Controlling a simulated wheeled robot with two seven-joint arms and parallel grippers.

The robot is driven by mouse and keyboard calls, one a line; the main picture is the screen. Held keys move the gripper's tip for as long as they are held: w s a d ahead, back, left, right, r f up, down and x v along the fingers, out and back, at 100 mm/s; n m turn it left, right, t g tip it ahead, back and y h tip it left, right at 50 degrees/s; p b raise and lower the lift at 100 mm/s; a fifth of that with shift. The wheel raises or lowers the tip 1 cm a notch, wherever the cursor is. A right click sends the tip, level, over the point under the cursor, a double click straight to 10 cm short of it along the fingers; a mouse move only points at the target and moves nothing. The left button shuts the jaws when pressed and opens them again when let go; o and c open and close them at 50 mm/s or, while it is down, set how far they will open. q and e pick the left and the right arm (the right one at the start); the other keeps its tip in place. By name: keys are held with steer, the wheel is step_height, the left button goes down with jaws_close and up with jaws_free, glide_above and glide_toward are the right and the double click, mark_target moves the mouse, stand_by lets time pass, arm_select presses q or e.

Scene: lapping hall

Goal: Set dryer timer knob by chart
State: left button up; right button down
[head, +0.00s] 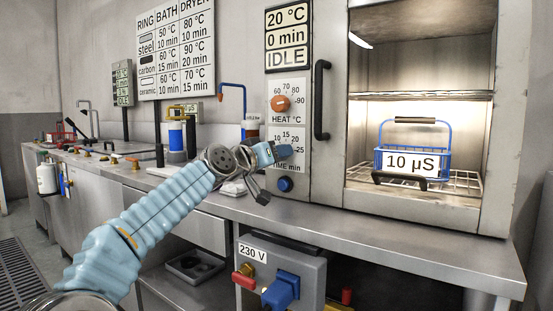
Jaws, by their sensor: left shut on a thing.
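The dryer's control panel has an orange heat knob (280,103) with a scale around it. Below it is the time dial (286,137), marked in minutes. The display (287,37) reads 20 °C, 0 min, IDLE. The wall chart (176,48) lists ring, bath and dryer values; its dryer column reads 80 °C 10 min for steel, 90 °C 20 min for carbon, 70 °C 15 min for ceramic. My right gripper is out of view.
A blue button (285,184) sits below the dial. The dryer chamber holds a blue-framed basket (404,138) labelled 10 µS on a wire rack. A black handle (321,100) stands out right of the panel. A 230 V box (302,268) hangs under the steel counter (370,226).

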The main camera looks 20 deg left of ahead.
arm_select(q)
steer(key=shift+d+f+m, duration=0.1)
steer(key=shift+f+m, duration=0.15)
steer(key=shift+m, duration=0.45)
steer(key=o, duration=1.1)
steer(key=shift+c, duration=0.2)
steer(key=shift+r, duration=0.15)
steer(key=b+v, duration=0.4)
steer(key=v, duration=0.9)
steer(key=shift+s+b, duration=0.35)
steer(key=shift+b, duration=0.05)
